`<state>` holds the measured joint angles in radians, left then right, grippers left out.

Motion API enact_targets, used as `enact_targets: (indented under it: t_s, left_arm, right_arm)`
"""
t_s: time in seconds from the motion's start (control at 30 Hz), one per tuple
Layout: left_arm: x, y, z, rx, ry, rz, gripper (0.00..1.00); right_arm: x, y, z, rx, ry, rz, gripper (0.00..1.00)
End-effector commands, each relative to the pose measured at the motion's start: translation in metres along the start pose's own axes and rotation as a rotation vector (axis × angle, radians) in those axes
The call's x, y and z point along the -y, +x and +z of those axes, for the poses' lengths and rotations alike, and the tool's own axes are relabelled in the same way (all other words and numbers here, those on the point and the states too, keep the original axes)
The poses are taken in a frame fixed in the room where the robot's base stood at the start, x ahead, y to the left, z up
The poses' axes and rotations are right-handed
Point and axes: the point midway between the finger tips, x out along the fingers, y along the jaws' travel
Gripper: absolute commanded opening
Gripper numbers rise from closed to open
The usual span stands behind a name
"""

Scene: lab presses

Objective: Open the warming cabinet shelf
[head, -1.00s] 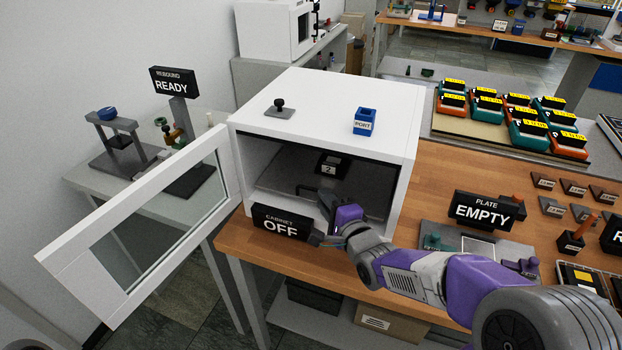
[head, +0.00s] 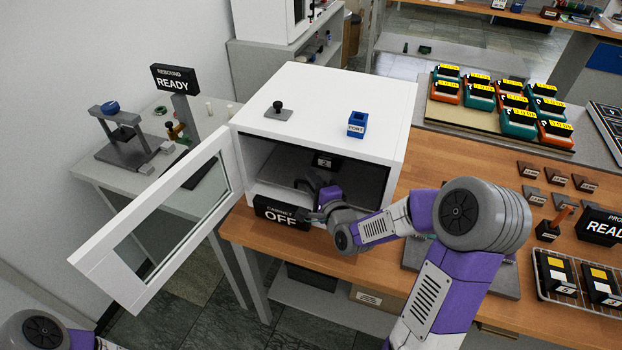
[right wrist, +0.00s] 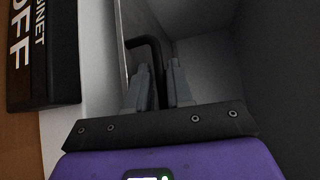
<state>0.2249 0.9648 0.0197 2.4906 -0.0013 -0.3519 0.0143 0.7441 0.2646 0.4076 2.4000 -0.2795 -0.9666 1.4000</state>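The white warming cabinet (head: 330,100) stands on the wooden bench with its glass door (head: 165,225) swung wide open to the left. Inside is a grey shelf (head: 283,172), and a dark block marked 2 (head: 325,160) shows at the back. My right gripper (head: 318,192) reaches into the cabinet's front opening. In the right wrist view, the black bent shelf handle (right wrist: 145,42) runs down between the fingers of my right gripper (right wrist: 158,85), which look closed around it. My left gripper is out of view; only part of my left arm shows at bottom left.
The CABINET OFF sign (head: 281,213) stands at the cabinet's front, close to my right gripper. A blue PORT block (head: 357,124) and a black-knobbed plate (head: 279,110) sit on top. A rack (head: 575,285) and sample boxes lie right.

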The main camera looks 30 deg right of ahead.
Motion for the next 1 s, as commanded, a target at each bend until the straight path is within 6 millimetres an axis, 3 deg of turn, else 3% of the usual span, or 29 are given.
enact_targets:
  t_s: [0.13, 0.43, 0.57, 1.0]
  left_arm:
    - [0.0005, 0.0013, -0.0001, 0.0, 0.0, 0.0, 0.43]
    - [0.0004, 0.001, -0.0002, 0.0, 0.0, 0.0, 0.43]
    - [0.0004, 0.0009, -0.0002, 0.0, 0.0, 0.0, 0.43]
    - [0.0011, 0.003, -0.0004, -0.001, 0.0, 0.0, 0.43]
  right_arm:
    - [-0.0001, 0.0105, 0.0, 0.0, 0.002, 0.0, 0.21]
    - [0.0006, 0.0123, 0.0, 0.0, 0.001, 0.0, 0.21]
    - [0.0006, 0.0122, 0.0001, 0.0, 0.001, 0.0, 0.01]
    - [-0.0005, 0.0149, 0.0062, 0.008, 0.0, 0.001, 0.0]
